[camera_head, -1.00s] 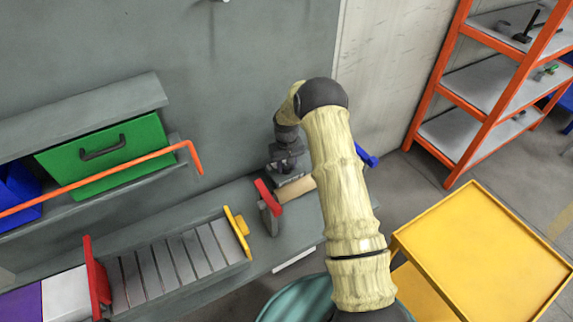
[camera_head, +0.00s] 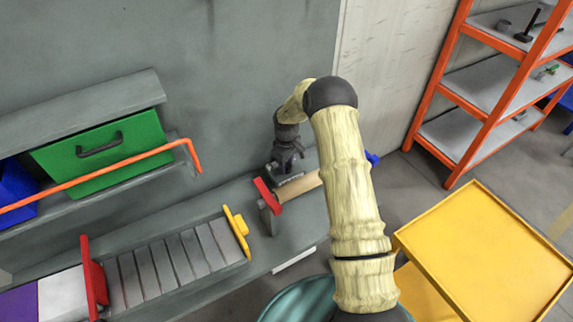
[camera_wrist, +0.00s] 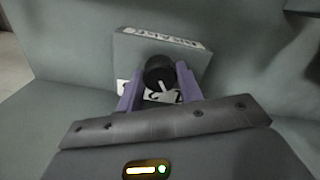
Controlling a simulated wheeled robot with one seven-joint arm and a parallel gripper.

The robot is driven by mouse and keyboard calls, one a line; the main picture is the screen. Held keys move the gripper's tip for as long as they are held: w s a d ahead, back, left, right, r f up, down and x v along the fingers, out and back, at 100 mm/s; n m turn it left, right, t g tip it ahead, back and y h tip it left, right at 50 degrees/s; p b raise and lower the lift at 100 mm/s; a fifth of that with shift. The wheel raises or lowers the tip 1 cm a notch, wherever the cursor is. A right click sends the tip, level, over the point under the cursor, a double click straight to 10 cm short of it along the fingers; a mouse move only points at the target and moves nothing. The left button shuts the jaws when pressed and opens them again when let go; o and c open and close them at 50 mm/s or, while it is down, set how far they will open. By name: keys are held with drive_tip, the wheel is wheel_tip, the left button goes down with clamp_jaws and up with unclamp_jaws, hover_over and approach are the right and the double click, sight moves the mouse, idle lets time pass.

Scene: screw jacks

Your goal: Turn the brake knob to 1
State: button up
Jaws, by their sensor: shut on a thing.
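The brake knob (camera_wrist: 159,72) is a round black knob with a white pointer line, seen in the wrist view on the face of a grey box (camera_wrist: 136,47). A white label with dark lettering runs along the box's edge. White number marks show below the knob; one looks like a 2, and the others are partly hidden by the fingers. My gripper (camera_wrist: 158,87) has its two purple fingers on either side of the knob, shut on it. In the head view my gripper (camera_head: 287,160) is small and dark over the bench, and the knob cannot be made out.
The grey bench (camera_head: 300,232) carries a red-ended clamp (camera_head: 267,195) and a slatted rack with a yellow end (camera_head: 236,232). A green drawer (camera_head: 105,155) and an orange bar (camera_head: 110,178) are to the left. A yellow cart (camera_head: 485,250) and orange shelves (camera_head: 480,105) stand right.

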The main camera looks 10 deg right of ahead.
drive_tip(key=shift+w+r+n, duration=0.1)
drive_tip(key=shift+n, duration=0.6)
drive_tip(key=o, duration=1)
wheel_tip(320, 180, up, 17)
drive_tip(key=b, duration=0.1)
drive_tip(key=shift+r, duration=0.15)
